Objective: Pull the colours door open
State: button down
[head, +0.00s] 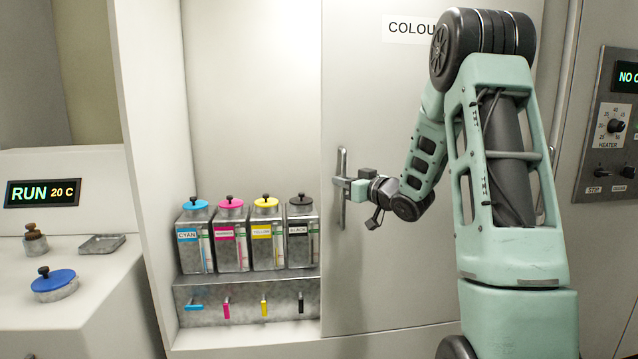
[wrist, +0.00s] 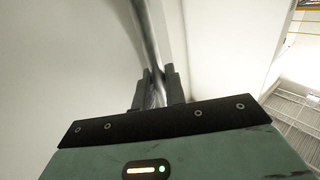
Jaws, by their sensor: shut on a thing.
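The colours door (head: 380,270) is a pale grey panel with a sign reading "COLOU", the rest hidden behind my arm. A vertical metal bar handle (head: 342,165) is on its left side. My gripper (head: 345,183) is shut on this handle, around the middle of the bar. In the wrist view the handle (wrist: 148,35) runs down between the two dark fingers of my gripper (wrist: 154,92). To the left of the door the cabinet (head: 250,90) is open to view, with a recess beside the door's left edge.
In the recess, cyan (head: 195,238), magenta (head: 231,235), yellow (head: 267,235) and black (head: 302,235) canisters stand on a metal shelf (head: 250,282) with coloured taps. A "RUN 20 C" display (head: 43,193) is at left. A heater panel (head: 610,130) is at right.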

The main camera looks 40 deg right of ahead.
jog(key=shift+s+d, duration=0.6)
jog(key=shift+d, duration=0.25)
jog(key=c, duration=1.6)
grip_release()
jog(key=shift+o, duration=0.2)
jog(key=s+b, duration=0.2)
jog(key=s, duration=1.5)
jog(key=shift+s+a+b, duration=0.2)
jog(key=shift+a+b, duration=0.15)
jog(key=shift+b, duration=0.05)
